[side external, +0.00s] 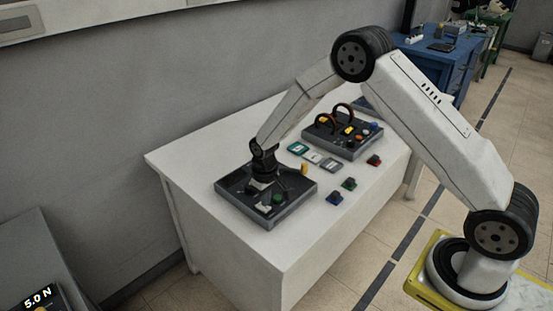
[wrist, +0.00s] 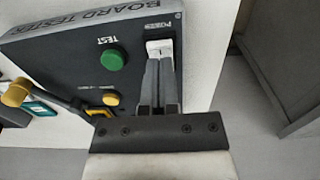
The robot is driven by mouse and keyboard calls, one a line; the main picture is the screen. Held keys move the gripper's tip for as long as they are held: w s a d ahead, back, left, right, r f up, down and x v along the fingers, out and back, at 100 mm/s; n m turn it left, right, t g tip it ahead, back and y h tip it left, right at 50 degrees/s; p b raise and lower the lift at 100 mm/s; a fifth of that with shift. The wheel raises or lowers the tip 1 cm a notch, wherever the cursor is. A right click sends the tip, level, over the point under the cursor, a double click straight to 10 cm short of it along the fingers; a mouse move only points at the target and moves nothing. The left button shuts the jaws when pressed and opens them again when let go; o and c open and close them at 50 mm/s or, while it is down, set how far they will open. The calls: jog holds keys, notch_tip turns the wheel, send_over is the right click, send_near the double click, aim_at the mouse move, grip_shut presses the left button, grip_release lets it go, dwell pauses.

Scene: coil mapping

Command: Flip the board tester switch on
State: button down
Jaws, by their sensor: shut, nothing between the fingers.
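The board tester (side external: 236,186) is a dark grey box on the white table, nearest the left end. In the wrist view its panel (wrist: 60,55) shows upside down, with a green TEST button (wrist: 112,60) and a white switch (wrist: 158,47) beside the word POWER. My gripper (wrist: 160,62) is shut and empty. Its fingertips are at the near edge of the white switch and overlap it in the picture; I cannot tell if they touch. In the side view my gripper (side external: 262,184) is low over the tester. The switch's on or off position is not clear.
A yellow-tipped lever (wrist: 17,93) stands up from the tester, left of my gripper in the wrist view. Another dark box with cables (side external: 342,134) stands farther back on the table (side external: 305,215). Flat cards (side external: 312,157) and several small coloured blocks (side external: 348,184) lie between and in front.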

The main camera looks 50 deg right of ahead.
aim_at(268, 209)
jog(key=shift+f, duration=0.8)
dwell(0.7)
jog(key=shift+r, duration=3.55)
jog(key=s+r+t, duration=0.1)
jog(key=s+r, duration=0.3)
jog(key=s, duration=0.6)
jog(key=s+r+t, duration=0.1)
jog(key=s+r, duration=0.3)
jog(key=s, duration=0.6)
jog(key=shift+s+d+r+t, duration=0.15)
jog(key=shift+s+r+t, duration=0.05)
jog(key=shift+r+t, duration=0.1)
